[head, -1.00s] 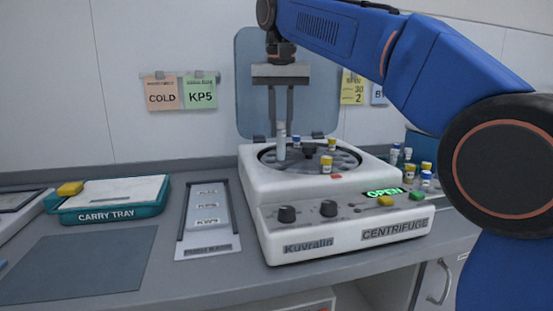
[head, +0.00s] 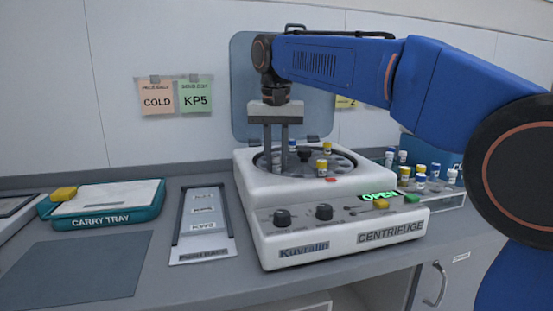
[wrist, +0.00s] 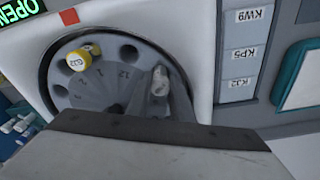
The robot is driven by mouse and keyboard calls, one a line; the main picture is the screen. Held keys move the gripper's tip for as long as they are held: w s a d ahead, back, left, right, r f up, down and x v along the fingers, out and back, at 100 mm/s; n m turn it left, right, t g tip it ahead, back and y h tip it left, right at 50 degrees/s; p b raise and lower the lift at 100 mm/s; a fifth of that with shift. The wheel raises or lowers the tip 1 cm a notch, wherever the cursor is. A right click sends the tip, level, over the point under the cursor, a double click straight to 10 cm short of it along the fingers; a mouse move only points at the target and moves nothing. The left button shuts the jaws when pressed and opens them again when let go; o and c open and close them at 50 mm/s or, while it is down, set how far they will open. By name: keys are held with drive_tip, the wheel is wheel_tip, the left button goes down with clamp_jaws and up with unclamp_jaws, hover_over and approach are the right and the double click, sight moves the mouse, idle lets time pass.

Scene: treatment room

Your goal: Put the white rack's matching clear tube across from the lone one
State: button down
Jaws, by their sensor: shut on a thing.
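The centrifuge (head: 350,240) stands open, its lid raised behind the rotor. My gripper (head: 276,165) is lowered at the left side of the rotor (head: 345,160), shut on a clear tube. The tube (wrist: 160,85) shows in the wrist view as a pale upright shape over the rotor's rim holes; how deep it sits I cannot tell. In the head view it is hidden by the fingers. The rotor also holds a front yellow-capped tube (head: 322,165), a back yellow-capped tube (head: 327,147) and a blue-capped tube (head: 292,145). The white rack (head: 452,200) is at the right with several capped tubes.
A teal carry tray (head: 105,220) with a yellow object (head: 63,193) lies at the left. A labelled strip holder (head: 203,225) lies beside the centrifuge. A grey mat (head: 75,268) covers the front left. The raised lid (head: 245,85) stands close behind my gripper.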

drive_tip(key=shift+f, duration=0.15)
drive_tip(key=c, duration=1.6)
unclamp_jaws()
drive_tip(key=shift+o, duration=0.2)
wheel_tip(320, 180, up, 12)
drive_tip(key=s, duration=0.1)
drive_tip(key=shift+s, duration=0.2)
drive_tip(key=shift+d, duration=0.1)
